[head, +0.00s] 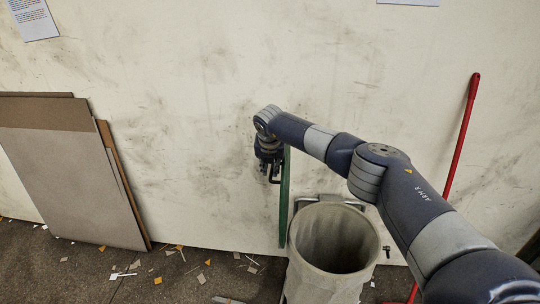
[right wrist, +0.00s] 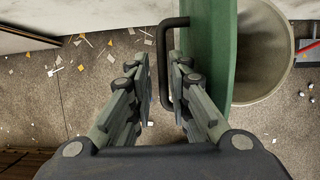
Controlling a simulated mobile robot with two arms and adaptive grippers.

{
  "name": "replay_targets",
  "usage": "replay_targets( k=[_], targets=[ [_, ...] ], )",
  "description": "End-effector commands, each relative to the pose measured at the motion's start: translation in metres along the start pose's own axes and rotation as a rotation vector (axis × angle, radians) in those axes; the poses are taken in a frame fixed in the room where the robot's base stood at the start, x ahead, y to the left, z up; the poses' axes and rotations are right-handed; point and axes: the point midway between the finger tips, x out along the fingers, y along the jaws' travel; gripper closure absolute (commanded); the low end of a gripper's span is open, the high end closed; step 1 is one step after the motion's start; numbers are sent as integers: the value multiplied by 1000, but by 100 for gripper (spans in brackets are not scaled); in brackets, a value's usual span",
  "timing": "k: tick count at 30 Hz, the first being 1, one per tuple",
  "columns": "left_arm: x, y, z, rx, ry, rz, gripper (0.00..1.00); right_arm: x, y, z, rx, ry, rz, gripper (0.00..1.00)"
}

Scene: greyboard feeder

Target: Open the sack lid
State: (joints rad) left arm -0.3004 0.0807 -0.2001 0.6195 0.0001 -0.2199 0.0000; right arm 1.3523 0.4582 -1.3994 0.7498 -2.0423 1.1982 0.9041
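The green lid (head: 284,205) stands upright, edge-on, at the left side of the open sack (head: 330,240) in the head view. The sack's mouth is uncovered. In the right wrist view the lid (right wrist: 212,45) shows beside the sack's rim (right wrist: 283,35), with a black bar handle (right wrist: 162,60) on its left face. My right gripper (head: 270,176) is at the lid's left side. In the right wrist view its fingers (right wrist: 163,70) are apart, with the handle bar in the gap, nearer the right finger. No firm grip shows. My left gripper is out of view.
Large greyboard sheets (head: 70,170) lean on the wall at the left. A red pole (head: 461,135) leans at the right, partly behind my right arm. Small scraps litter the floor (head: 190,275). The wall is close behind the sack.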

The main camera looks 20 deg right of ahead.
Motion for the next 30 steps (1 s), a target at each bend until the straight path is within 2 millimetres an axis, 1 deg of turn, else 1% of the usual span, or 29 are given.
replay_targets(
  k=[1, 6, 13, 18, 30],
  targets=[
    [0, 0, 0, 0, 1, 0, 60, -9, 0, 1, -1, -2, 2, 82],
    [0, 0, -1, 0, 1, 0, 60, -36, 0, 1, -1, -1, 3, 82],
    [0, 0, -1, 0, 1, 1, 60, -66, 1, 0, 1, 0, 3, 82],
    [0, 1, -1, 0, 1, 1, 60, -75, 0, -1, 0, 2, 1, 82],
    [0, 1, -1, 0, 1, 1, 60, -76, 0, -1, 0, 2, 1, 82]
  ],
)
